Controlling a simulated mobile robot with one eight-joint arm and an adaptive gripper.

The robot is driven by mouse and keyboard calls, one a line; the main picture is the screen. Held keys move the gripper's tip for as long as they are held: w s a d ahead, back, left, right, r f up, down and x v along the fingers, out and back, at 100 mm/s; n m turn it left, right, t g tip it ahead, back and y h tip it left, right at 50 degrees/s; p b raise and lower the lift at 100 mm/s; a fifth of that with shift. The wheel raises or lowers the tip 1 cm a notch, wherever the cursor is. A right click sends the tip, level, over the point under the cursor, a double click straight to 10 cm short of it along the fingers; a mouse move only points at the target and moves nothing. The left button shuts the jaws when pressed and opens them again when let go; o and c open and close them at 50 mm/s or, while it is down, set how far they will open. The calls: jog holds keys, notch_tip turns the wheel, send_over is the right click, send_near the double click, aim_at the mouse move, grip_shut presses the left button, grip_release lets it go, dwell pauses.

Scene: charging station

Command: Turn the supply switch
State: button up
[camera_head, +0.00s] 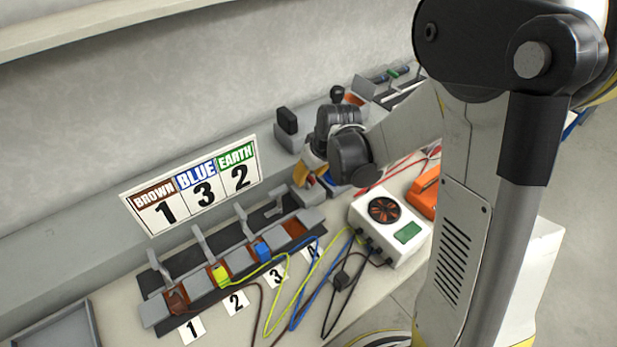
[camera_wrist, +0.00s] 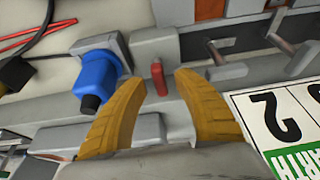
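A small red switch lever (camera_wrist: 157,78) stands on a grey housing in the wrist view. It also shows small and partly hidden in the head view (camera_head: 310,181). I take it to be the supply switch. My gripper (camera_wrist: 163,82) is open, with one yellow finger on each side of the red lever. The lever shows between the fingertips; I cannot tell whether either finger touches it. In the head view my gripper (camera_head: 306,172) is low over the bench, just behind the white meter box, partly hidden by my wrist.
A blue plug (camera_wrist: 97,77) sits close to the left finger. A sign (camera_head: 190,192) reading brown 1, blue 3, earth 2 stands behind a row of numbered clamps with grey levers. A white box with a dial (camera_head: 390,228) and loose coloured cables (camera_head: 305,275) lie in front.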

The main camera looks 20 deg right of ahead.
grip_shut()
jog(key=shift+m, duration=0.3)
jog(key=m+h, duration=0.1)
jog(key=m, duration=0.2)
jog(key=shift+a+m+h, duration=0.15)
jog(key=shift+m+h, duration=0.25)
jog(key=m+h, duration=0.1)
jog(key=m, duration=0.3)
jog(key=shift+h+b, duration=0.3)
jog(key=shift+b, duration=0.05)
jog(key=m+g+h, duration=0.1)
jog(key=m, duration=0.4)
jog(key=shift+w+a, duration=0.1)
jog(key=shift+m+g+h, duration=0.6)
jog(key=shift+m+g, duration=0.3)
jog(key=shift+m, duration=1.3)
